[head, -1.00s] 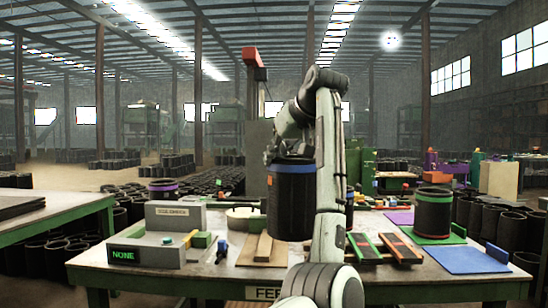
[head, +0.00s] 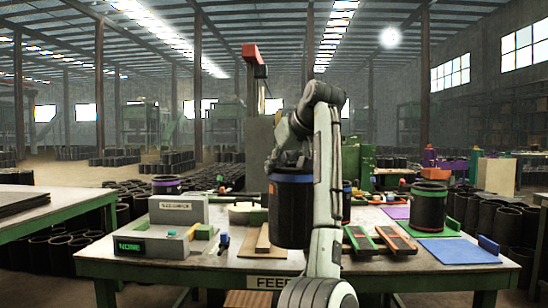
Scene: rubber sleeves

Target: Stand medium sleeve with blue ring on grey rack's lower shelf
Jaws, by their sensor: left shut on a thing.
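A black sleeve with a blue ring (head: 291,212) at its top hangs upright near the middle of the head view, in front of the table. My left gripper (head: 291,166) is shut on it from above, at its rim. The gripper's fingers are largely hidden behind the arm and the sleeve's top edge. My right gripper is not in view. I cannot make out a grey rack in this view.
The green-edged work table (head: 160,269) lies ahead. It carries a grey machine reading NONE (head: 150,245), a purple-ringed sleeve (head: 167,185), a green-ringed sleeve (head: 429,208) and a blue mat (head: 458,251). Another table (head: 60,212) stands at left.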

